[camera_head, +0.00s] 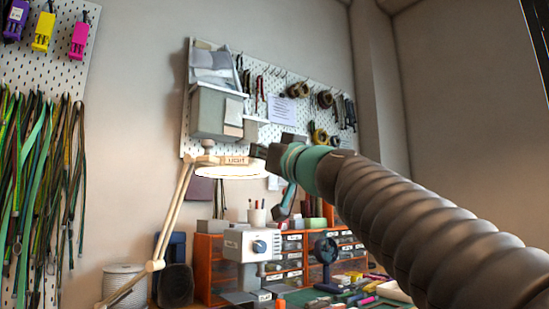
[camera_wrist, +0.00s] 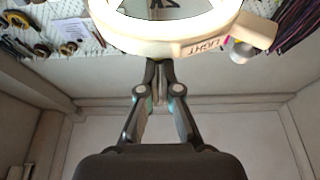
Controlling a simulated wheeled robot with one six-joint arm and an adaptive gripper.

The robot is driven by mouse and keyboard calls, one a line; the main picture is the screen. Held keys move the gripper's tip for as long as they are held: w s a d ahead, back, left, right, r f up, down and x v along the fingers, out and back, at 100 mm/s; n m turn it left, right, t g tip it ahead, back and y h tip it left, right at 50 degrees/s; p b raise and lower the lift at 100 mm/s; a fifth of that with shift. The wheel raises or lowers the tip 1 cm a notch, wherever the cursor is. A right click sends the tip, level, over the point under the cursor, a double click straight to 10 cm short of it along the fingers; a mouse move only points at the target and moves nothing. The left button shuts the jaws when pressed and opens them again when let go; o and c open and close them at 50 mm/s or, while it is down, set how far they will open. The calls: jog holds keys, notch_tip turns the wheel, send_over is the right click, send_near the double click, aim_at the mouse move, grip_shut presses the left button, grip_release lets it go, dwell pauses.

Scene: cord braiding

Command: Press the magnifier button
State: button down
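The magnifier (camera_head: 225,170) is a cream ring lamp on a jointed arm, lit underneath, with a "LIGHT" label on its rim. It fills the top of the wrist view (camera_wrist: 145,42), where the label and a small pink spot beside it show; I cannot tell if that spot is the button. My gripper (camera_head: 260,151) is at the right side of the lamp head in the head view. In the wrist view my gripper's fingers (camera_wrist: 160,66) come together just below the rim, with nothing between them. I cannot tell whether the tips touch the rim.
A pegboard (camera_head: 300,88) with hanging tools and a grey box is on the wall behind the lamp. Below stand a grey machine with a blue knob (camera_head: 259,247), orange drawers (camera_head: 209,270) and a small dark fan (camera_head: 326,250). Cords (camera_head: 40,180) hang at the left.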

jog(key=shift+w+a+f, duration=0.2)
jog(key=shift+w+f, duration=0.2)
jog(key=shift+f, duration=0.25)
notch_tip(320, 180, up, 5)
jog(key=p, duration=0.3)
jog(key=b+v, duration=0.4)
jog(key=v, duration=0.6)
jog(key=shift+s+d, duration=0.2)
jog(key=shift+s, duration=0.25)
jog(key=shift+r, duration=0.15)
